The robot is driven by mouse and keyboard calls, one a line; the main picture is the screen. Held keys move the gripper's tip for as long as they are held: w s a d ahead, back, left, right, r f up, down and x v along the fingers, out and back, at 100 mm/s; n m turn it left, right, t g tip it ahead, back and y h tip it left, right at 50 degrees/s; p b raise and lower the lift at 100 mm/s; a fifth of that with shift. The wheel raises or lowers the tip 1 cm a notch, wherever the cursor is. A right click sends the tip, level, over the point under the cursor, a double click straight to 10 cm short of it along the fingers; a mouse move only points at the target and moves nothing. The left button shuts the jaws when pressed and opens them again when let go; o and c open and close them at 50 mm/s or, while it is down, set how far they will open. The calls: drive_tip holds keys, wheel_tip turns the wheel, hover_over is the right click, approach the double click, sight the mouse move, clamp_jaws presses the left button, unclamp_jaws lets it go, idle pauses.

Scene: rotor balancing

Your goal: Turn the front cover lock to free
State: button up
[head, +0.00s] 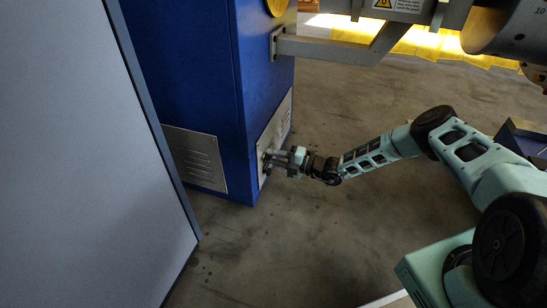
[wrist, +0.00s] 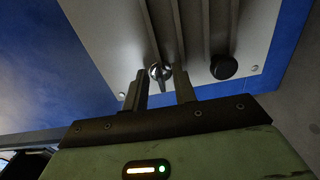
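The front cover (head: 277,126) is a light grey vented panel low on the right-hand face of the blue cabinet. In the wrist view the cover (wrist: 110,45) fills the upper middle. A small silver lock (wrist: 159,71) with a short dark lever sits on it. My gripper (head: 271,159) is at the cover's near lower part. In the wrist view my gripper (wrist: 161,78) has its two fingers apart, one on each side of the lock, with the lever in the gap between them. I cannot tell whether a finger touches the lever. The lock is hidden in the head view.
A round black knob (wrist: 224,67) sits on the cover to the right of the lock. A second vented panel (head: 195,157) is on the cabinet's left face. A large grey panel (head: 80,160) stands at left. A grey bracket (head: 335,49) juts from the cabinet above. Floor at the middle is clear.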

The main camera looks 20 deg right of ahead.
drive_tip(key=p+v, duration=0.6)
drive_tip(key=v, duration=1.1)
